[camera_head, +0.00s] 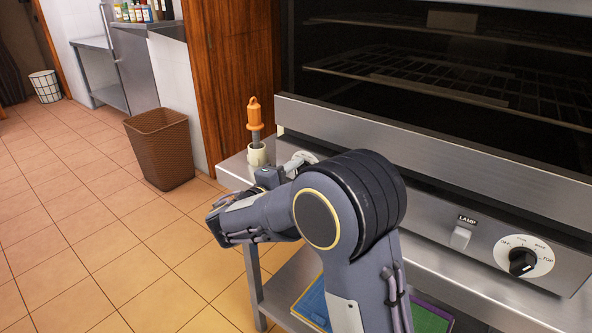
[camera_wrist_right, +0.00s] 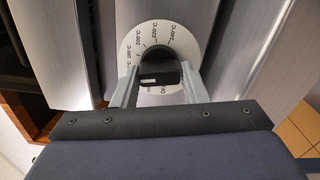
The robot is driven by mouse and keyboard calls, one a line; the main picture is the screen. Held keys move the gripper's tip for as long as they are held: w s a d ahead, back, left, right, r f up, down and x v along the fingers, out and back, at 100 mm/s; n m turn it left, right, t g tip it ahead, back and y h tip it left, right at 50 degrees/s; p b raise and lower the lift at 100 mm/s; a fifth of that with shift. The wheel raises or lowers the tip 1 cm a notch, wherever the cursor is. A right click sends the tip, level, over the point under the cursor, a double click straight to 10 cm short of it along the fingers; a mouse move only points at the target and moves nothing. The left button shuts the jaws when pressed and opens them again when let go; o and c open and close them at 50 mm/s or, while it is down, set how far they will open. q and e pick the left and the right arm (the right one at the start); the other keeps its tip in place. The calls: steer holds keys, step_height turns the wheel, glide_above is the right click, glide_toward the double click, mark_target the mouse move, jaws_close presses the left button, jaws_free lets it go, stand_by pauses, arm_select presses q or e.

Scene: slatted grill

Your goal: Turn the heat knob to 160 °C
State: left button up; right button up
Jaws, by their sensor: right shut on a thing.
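The heat knob (camera_wrist_right: 160,66) is black with a white mark and sits on a round white dial (camera_wrist_right: 180,30) printed with °C figures. My right gripper (camera_wrist_right: 158,76) is shut on the knob, one finger on each side. In the head view, my right arm reaches across the oven's front panel, and the gripper (camera_head: 291,166) is at the panel's left end. Only part of the white dial (camera_head: 304,157) shows there; the knob is hidden. My left gripper is not in view.
A lamp switch (camera_head: 460,238) and a second black knob (camera_head: 522,262), marked OFF to TOP, are on the panel's right. An orange-handled tool (camera_head: 254,115) stands in a cream cup (camera_head: 257,155) close behind my gripper. A brown basket (camera_head: 160,150) stands on the floor.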

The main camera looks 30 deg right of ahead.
steer(key=shift+f+n, duration=0.1)
steer(key=shift+n, duration=0.3)
steer(key=o, duration=0.9)
steer(key=shift+a, duration=0.1)
steer(key=v, duration=0.7)
steer(key=shift+s+a, duration=0.2)
steer(key=shift+a, duration=0.1)
